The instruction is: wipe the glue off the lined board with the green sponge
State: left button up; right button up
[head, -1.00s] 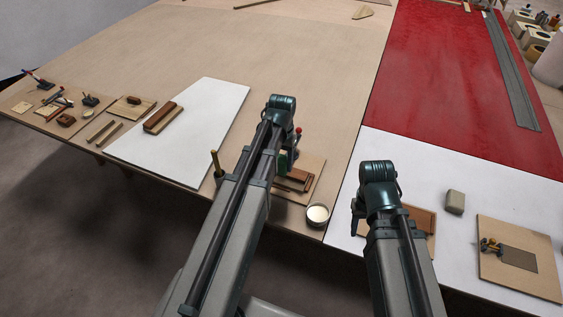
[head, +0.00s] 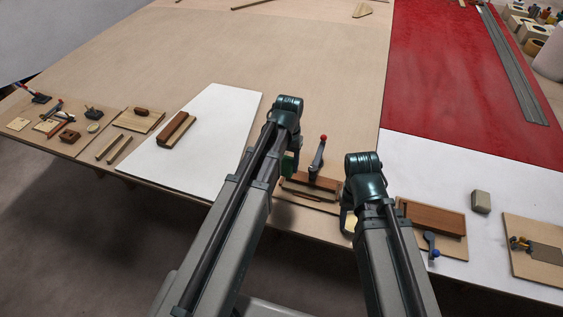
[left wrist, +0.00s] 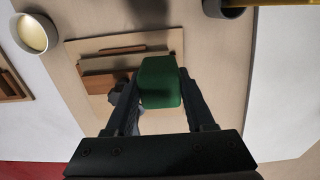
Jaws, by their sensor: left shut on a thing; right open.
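My left gripper (left wrist: 160,100) is shut on the green sponge (left wrist: 160,82), which also shows in the head view (head: 289,165). The sponge hangs over or beside a wooden board (left wrist: 172,42) with brown wood pieces on it; the head view shows that board (head: 328,208) between my arms. I cannot tell whether the sponge touches it. A pale patch shows below the sponge in the wrist view; I cannot tell if it is glue, and no lines are clear. My right gripper (head: 348,218) is open, just right of this board, partly hidden by its own arm.
A red-knobbed clamp (head: 318,158) stands at the board. A round tin (left wrist: 35,33) and a dark pot (left wrist: 225,8) flank it in the wrist view. A brown block (head: 432,218) and a beige block (head: 481,202) lie to the right.

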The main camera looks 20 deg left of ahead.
pick_arm(q)
notch_tip(320, 180, down, 8)
jog(key=b, duration=0.7)
jog(key=shift+r+b, duration=0.1)
jog(key=shift+b, duration=0.3)
pick_arm(e)
notch_tip(320, 180, down, 8)
jog(key=shift+r, duration=0.1)
pick_arm(q)
jog(key=shift+d, duration=0.2)
jog(key=d, duration=0.4)
jog(key=shift+s+d+r, duration=0.1)
jog(key=shift+d, duration=0.05)
pick_arm(e)
jog(key=shift+r, duration=0.1)
pick_arm(q)
jog(key=shift+d, duration=0.95)
jog(key=shift+f, duration=0.2)
pick_arm(e)
jog(key=shift+f, duration=0.2)
pick_arm(q)
jog(key=shift+a, duration=0.1)
jog(key=shift+a+r, duration=0.15)
jog(key=shift+a, duration=0.8)
pick_arm(e)
jog(key=shift+r, duration=0.1)
pick_arm(q)
jog(key=shift+a, duration=0.1)
